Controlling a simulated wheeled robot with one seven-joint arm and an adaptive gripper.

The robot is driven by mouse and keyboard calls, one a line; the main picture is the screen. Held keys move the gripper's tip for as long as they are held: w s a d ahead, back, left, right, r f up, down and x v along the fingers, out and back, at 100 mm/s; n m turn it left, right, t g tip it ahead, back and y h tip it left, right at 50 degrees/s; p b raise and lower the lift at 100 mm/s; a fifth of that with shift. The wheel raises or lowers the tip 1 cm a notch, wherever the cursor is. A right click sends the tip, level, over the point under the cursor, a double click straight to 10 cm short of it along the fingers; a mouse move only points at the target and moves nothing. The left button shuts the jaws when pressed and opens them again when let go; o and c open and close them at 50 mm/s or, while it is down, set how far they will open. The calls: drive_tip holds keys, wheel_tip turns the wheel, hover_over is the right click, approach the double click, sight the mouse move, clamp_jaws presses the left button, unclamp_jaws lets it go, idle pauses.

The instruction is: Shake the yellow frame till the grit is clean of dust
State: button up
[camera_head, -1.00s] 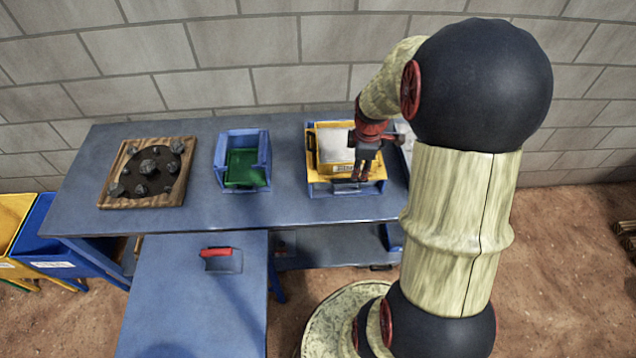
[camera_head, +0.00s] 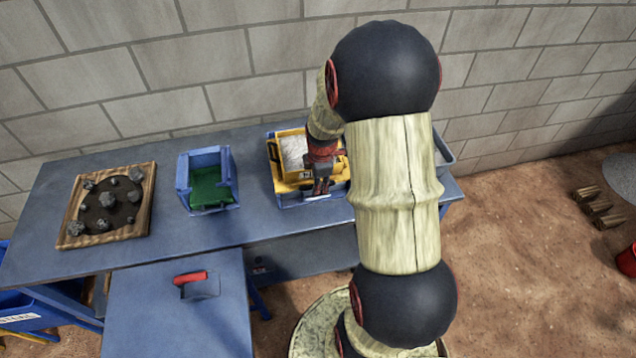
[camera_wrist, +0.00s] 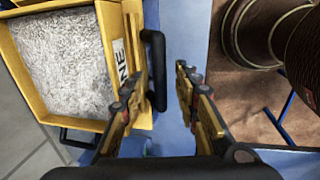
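The yellow frame (camera_head: 275,158) sits on a blue bin (camera_head: 289,199) on the blue bench, holding pale grey grit (camera_head: 293,149). In the wrist view the yellow frame (camera_wrist: 113,28) fills the left side, with a label on its wall and grey speckled grit (camera_wrist: 60,60) inside. A black handle (camera_wrist: 158,45) stands out from its near side. My gripper (camera_wrist: 162,80) is open, with its fingers on either side of the handle's lower part; I cannot tell whether they touch it. In the head view my gripper (camera_head: 322,187) is at the frame's front, and my arm hides the right side.
A blue bin with a green inside (camera_head: 210,190) and a wooden tray with dark rocks (camera_head: 146,200) stand to the left on the bench (camera_head: 250,220). A red-handled tool (camera_head: 198,287) lies on a lower blue table (camera_head: 165,320). A block wall stands close behind.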

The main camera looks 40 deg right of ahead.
drive_tip(key=shift+c, duration=1.3)
clamp_jaws()
